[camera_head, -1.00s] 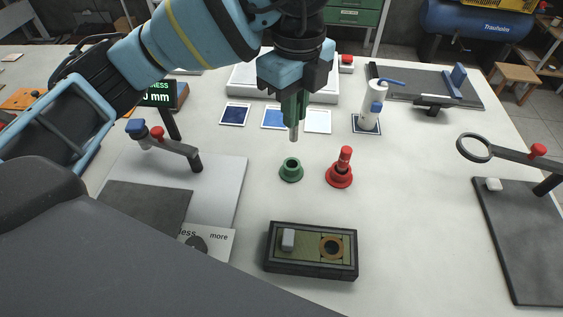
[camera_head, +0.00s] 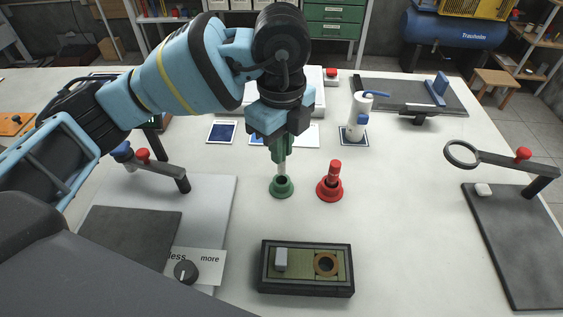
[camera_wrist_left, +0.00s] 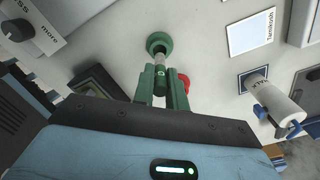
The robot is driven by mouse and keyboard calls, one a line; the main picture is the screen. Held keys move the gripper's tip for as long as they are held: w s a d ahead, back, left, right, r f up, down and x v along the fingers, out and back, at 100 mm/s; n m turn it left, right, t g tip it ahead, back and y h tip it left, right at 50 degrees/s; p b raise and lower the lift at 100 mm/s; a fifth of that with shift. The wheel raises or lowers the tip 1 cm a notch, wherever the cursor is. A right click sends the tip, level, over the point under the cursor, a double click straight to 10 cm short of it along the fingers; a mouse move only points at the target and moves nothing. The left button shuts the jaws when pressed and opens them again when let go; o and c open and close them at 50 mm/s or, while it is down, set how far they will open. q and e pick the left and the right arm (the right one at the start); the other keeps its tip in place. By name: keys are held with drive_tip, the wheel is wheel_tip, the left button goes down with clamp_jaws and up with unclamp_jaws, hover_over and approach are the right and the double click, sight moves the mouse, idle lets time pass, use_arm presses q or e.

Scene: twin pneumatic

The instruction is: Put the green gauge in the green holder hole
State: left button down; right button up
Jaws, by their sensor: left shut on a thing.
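My left gripper (camera_head: 281,150) is shut on the green gauge, which has a green handle and a pale metal pin (camera_head: 282,169). The gauge hangs upright, pin down, over the green holder (camera_head: 281,188), a round flanged cup on the white table. In the left wrist view, the gauge (camera_wrist_left: 160,76) sits between the fingers of my left gripper (camera_wrist_left: 161,80), and its pin points at the green holder (camera_wrist_left: 151,39). The pin's lower end is at the holder's mouth; I cannot tell how far inside it is. My right gripper is not in view.
A red holder with a red gauge (camera_head: 333,170) stands close to the right. A dark block with a round ring (camera_head: 307,287) lies in front. A white cylinder device (camera_head: 357,116) stands behind right. A ring arm (camera_head: 500,160) is at far right. Table between is clear.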

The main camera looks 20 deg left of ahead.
sight(281, 171)
use_arm(q)
drive_tip(key=shift+f, duration=2.4)
drive_tip(key=shift+f, duration=0.15)
drive_tip(key=c, duration=1.4)
unclamp_jaws()
wheel_tip(281, 171, up, 12)
drive_tip(key=shift+r+p, duration=0.15)
drive_tip(key=shift+p, duration=0.2)
